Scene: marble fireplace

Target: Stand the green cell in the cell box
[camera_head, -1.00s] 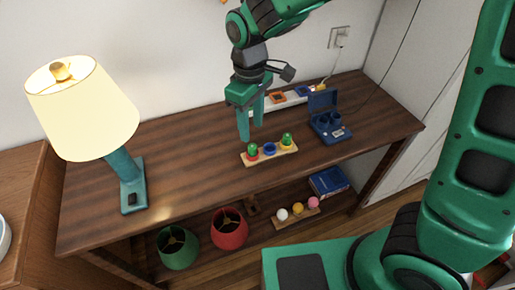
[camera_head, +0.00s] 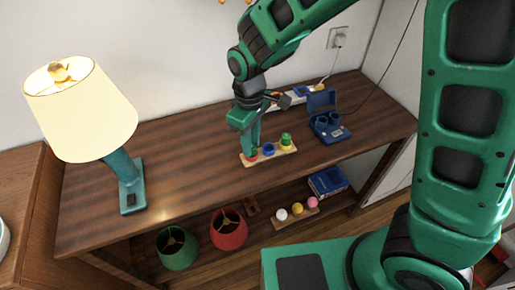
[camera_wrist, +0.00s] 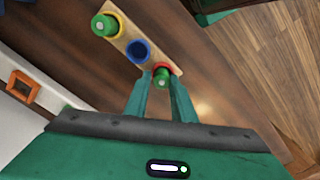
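A wooden rack (camera_head: 282,153) on the desk has a red, a blue and a yellow ring. One green cell (camera_wrist: 162,77) stands in the red ring. Another green cell (camera_head: 286,138) stands in the yellow ring and also shows in the wrist view (camera_wrist: 103,25). The blue ring (camera_head: 268,150) is empty. My gripper (camera_head: 252,150) points down at the red ring, with its fingertips on either side of the first green cell; whether they press on it cannot be told. A blue box (camera_head: 331,133) with an open lid and round holes stands right of the rack; its holes look empty.
A lamp (camera_head: 128,185) stands on the left of the desk (camera_head: 190,160). A white strip with coloured sockets (camera_head: 297,92) lies against the wall. A shelf below holds a ball rack (camera_head: 297,217), a blue book (camera_head: 328,183) and two lampshades. The desk between lamp and rack is clear.

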